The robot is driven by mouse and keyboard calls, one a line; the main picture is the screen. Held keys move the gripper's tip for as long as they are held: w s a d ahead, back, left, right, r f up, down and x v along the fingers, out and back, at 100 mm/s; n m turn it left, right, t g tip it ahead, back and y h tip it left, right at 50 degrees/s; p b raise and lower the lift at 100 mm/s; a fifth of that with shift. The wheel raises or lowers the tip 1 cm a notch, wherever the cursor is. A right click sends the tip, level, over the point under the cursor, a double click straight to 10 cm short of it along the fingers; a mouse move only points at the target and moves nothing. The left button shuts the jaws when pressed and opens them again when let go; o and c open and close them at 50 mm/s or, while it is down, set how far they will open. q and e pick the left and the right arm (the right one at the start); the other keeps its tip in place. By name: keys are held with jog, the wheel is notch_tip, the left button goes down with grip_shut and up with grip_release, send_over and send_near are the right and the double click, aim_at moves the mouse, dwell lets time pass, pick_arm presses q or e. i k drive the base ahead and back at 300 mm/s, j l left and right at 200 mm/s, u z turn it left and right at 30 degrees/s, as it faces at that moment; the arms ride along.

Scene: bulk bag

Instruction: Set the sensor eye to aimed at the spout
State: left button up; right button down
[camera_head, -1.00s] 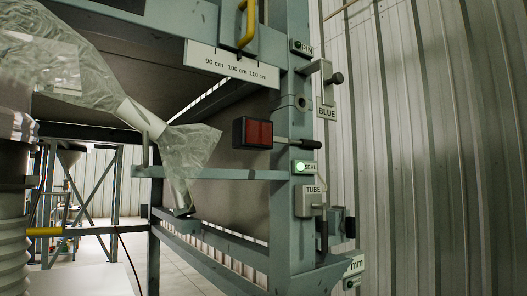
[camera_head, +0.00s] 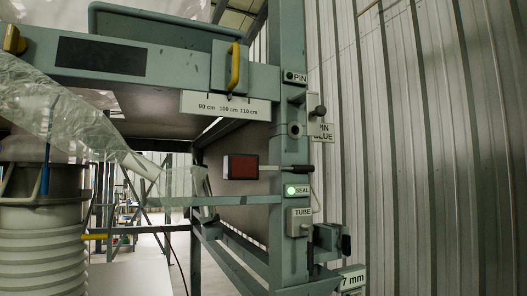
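The sensor eye appears to be the dark box with a red face (camera_head: 241,167), mounted on a short rod with a black handle (camera_head: 304,168) at the frame's right post. Its red face is turned toward me and to the left. The spout appears to be the grey collar (camera_head: 38,184) above pale ribbed bellows (camera_head: 45,245) at the left. Clear plastic film (camera_head: 75,118) runs from above the collar down to the right and partly hides it.
A yellow handle (camera_head: 235,68) sits above a centimetre scale (camera_head: 225,106). A lower rail (camera_head: 235,200) crosses below the sensor. A corrugated wall (camera_head: 430,150) stands at right.

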aim_at(236, 167)
jog(key=k+l+u, duration=0.1)
jog(key=l, duration=0.2)
jog(key=k+l+u, duration=0.15)
jog(key=i+l+u, duration=0.5)
jog(key=i+l, duration=0.45)
jog(key=k+j+z, duration=0.15)
jog(key=k, duration=0.25)
jog(key=k+j+z, duration=0.1)
jog(key=k+j, duration=0.25)
jog(key=k+j+z, duration=0.15)
jog(key=k, duration=0.35)
jog(key=k+j+z, duration=0.1)
jog(key=k, duration=0.35)
jog(key=j, duration=0.05)
